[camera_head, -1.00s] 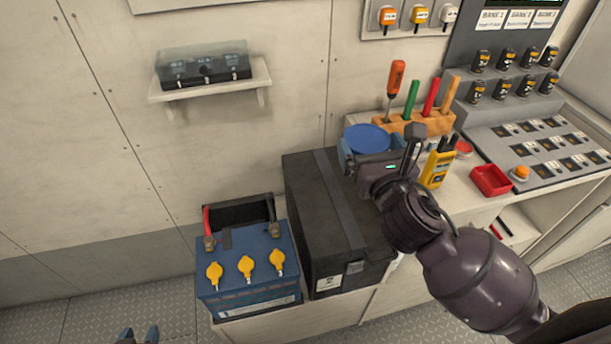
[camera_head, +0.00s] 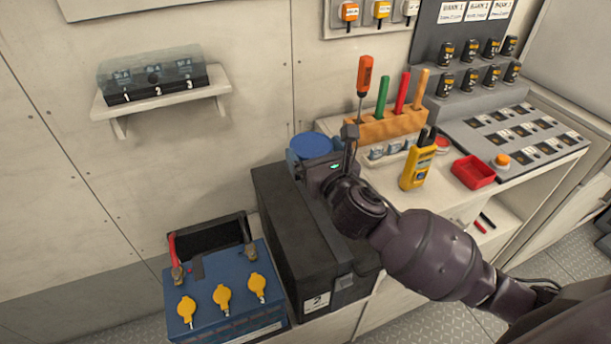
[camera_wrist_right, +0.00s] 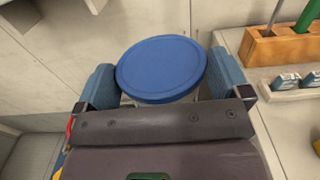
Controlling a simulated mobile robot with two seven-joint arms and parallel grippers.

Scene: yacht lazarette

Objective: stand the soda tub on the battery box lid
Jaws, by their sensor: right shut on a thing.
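The soda tub (camera_head: 309,146), pale with a round blue lid, is gripped by my right gripper (camera_head: 316,163). My left gripper is not in the head view.
A blue battery (camera_head: 225,285) with yellow caps stands left of the box. Right of the tub are a tool rack (camera_head: 390,126), a yellow handheld device (camera_head: 417,165) and a red tray (camera_head: 473,171). A wall shelf (camera_head: 160,105) holds a clear-covered fuse box. The lid's front part looks clear.

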